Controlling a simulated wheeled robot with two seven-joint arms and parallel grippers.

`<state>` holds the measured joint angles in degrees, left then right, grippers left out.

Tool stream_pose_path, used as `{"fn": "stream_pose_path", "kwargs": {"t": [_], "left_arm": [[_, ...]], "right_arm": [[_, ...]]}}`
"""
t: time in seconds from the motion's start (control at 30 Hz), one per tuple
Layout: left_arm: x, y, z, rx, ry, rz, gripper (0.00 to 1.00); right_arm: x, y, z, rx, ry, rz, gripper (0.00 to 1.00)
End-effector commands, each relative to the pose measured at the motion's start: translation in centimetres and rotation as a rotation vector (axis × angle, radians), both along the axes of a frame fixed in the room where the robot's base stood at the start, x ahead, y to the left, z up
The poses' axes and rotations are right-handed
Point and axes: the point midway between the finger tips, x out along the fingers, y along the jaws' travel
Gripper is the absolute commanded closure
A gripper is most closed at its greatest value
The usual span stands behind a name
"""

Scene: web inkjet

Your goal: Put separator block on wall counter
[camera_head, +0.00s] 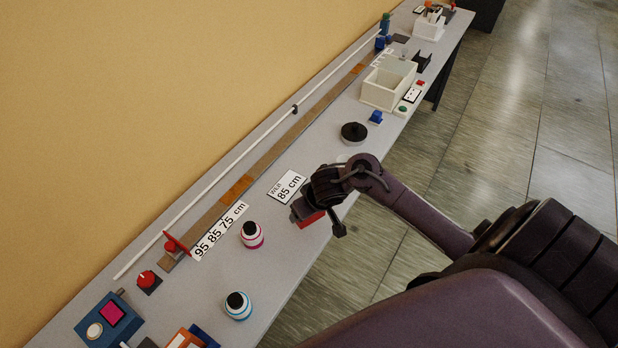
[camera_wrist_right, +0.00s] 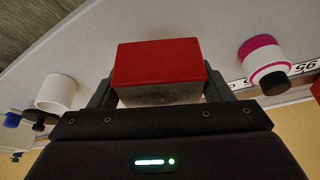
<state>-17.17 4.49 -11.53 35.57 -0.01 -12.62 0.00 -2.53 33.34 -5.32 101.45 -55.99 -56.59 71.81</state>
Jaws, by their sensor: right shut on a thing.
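A red block (camera_wrist_right: 160,62), which I take to be the separator block, is clamped between the two fingers of my right gripper (camera_wrist_right: 160,90). In the head view my right gripper (camera_head: 308,214) comes in from the right, and a small part of the red block (camera_head: 312,219) shows below it. The long grey wall counter (camera_head: 325,142) runs along the yellow wall. The gripper and block appear over its front edge zone; I cannot tell whether the block touches the surface. My left gripper is not in view.
A magenta-ringed bottle (camera_head: 251,236) and a cyan-ringed bottle (camera_head: 238,306) stand left of the gripper. An "85 cm" card (camera_head: 287,187) lies beside it. A black disc (camera_head: 353,132) and white bin (camera_head: 381,97) are farther along. Bare counter shows between card and disc.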

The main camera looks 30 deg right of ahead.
Motion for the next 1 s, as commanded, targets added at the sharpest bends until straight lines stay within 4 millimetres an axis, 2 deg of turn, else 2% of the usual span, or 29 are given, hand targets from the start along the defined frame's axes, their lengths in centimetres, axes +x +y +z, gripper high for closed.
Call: {"fn": "stream_pose_path", "kwargs": {"t": [0.33, 0.77, 0.8, 0.93, 1.0], "left_arm": [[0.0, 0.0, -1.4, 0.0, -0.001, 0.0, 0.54], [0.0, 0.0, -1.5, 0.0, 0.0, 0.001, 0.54], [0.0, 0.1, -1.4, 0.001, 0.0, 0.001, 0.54], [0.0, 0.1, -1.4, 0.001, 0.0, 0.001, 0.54], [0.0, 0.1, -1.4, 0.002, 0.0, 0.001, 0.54]], "right_arm": [[0.0, 0.0, -4.2, -0.001, -0.001, 0.0, 0.55], [0.0, 0.0, -4.8, -0.001, -0.002, 0.0, 0.55], [0.0, 0.0, -4.7, -0.001, -0.001, 0.0, 0.22], [0.0, 0.0, -4.7, -0.001, -0.001, 0.0, 0.06], [0.0, 0.0, -4.7, -0.001, -0.001, 0.0, 0.06]]}}
